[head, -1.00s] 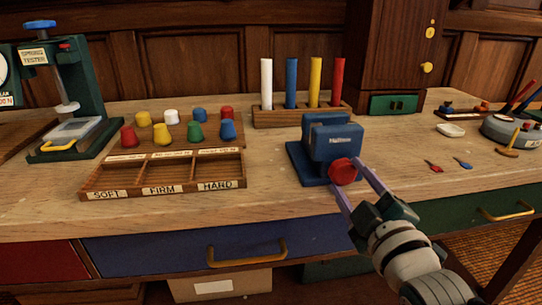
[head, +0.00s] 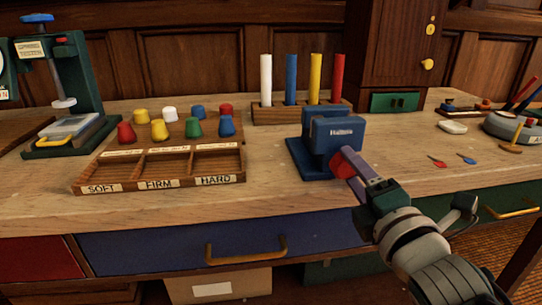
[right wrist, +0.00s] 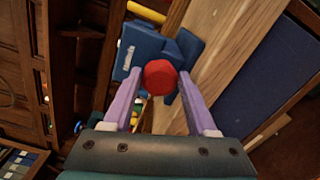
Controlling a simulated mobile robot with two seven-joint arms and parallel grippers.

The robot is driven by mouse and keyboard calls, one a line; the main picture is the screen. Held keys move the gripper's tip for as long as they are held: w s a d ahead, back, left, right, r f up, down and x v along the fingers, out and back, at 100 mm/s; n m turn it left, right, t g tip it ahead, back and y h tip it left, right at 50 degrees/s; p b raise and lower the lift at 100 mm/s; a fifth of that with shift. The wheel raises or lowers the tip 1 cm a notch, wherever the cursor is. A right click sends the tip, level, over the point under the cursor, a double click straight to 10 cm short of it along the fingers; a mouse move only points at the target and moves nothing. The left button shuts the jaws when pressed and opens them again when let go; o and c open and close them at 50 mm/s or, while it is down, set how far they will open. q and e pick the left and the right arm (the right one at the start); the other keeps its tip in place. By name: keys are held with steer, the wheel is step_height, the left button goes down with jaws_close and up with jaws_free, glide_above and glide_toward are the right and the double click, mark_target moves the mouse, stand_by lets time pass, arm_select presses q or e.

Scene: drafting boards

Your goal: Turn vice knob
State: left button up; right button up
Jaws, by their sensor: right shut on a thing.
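The blue vice (head: 328,138) stands on the bench near its front edge, right of centre. Its red knob (head: 338,164) faces the front and is partly covered by my right gripper (head: 352,166). The right gripper is shut on the knob, with its purple fingers on either side. In the right wrist view the knob (right wrist: 160,76) sits between the fingertips, with the vice (right wrist: 146,44) behind it. My left gripper is not in view.
A sorting tray (head: 160,184) with several coloured caps behind it is on the left. A rack (head: 300,115) of coloured rods stands behind the vice. A spring tester (head: 70,95) is at far left. Small red and blue pieces lie right of the vice.

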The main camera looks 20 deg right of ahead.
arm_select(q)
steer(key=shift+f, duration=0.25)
arm_select(e)
steer(key=shift+n, duration=0.7)
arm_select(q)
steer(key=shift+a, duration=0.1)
arm_select(e)
steer(key=o, duration=1.4)
steer(key=shift+c, duration=0.2)
